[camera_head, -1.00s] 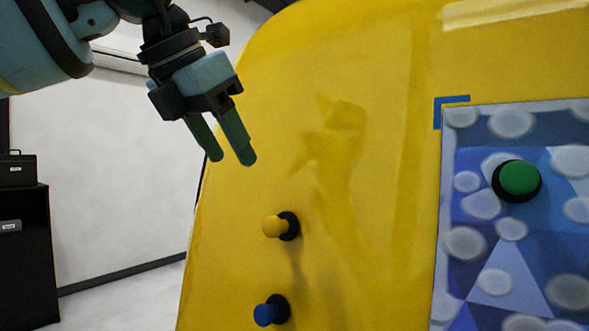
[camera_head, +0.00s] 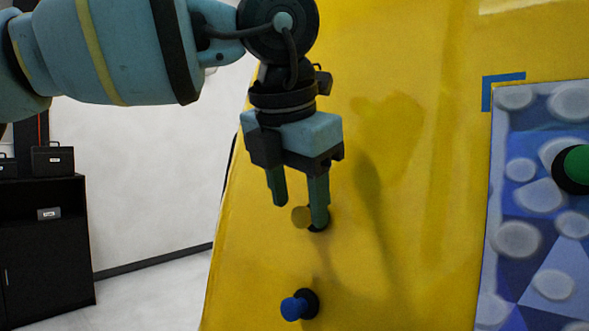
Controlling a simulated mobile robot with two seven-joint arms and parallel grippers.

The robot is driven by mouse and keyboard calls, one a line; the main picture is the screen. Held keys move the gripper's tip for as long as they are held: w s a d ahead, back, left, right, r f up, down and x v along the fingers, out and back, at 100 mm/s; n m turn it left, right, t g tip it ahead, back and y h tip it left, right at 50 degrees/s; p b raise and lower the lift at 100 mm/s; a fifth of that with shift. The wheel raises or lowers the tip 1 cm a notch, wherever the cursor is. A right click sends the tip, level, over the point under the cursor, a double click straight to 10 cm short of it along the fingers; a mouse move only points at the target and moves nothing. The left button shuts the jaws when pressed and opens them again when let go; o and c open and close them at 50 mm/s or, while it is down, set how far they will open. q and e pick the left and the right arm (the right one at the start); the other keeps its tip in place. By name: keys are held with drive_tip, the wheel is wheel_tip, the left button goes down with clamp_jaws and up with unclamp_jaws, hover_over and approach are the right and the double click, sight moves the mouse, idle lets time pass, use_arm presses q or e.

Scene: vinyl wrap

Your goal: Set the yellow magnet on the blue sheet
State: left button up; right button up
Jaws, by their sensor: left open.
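The yellow magnet (camera_head: 300,217), a yellow knob on a black base, sits on the yellow panel (camera_head: 400,270) left of the sheet. My left gripper (camera_head: 298,212) is open, with its fingers pointing down at the magnet. One finger overlaps the magnet's base in the picture and hides part of it; the other finger is to the left of the knob. I cannot tell whether they touch it. The blue sheet (camera_head: 510,200), patterned with pale ovals and triangles, lies on the panel at the right, cut by the picture edge. My right gripper is out of view.
A blue magnet (camera_head: 295,308) sits on the panel below the yellow one. A green magnet (camera_head: 577,166) is on the sheet. A blue corner mark (camera_head: 488,90) is at the sheet's upper left. A black cabinet (camera_head: 45,240) stands at the far left.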

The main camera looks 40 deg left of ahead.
use_arm(q)
drive_tip(key=shift+x, duration=1.05)
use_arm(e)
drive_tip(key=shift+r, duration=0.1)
use_arm(q)
clamp_jaws()
drive_tip(key=shift+s+a+r, duration=0.1)
drive_tip(key=shift+s+r, duration=0.1)
drive_tip(key=shift+s, duration=0.5)
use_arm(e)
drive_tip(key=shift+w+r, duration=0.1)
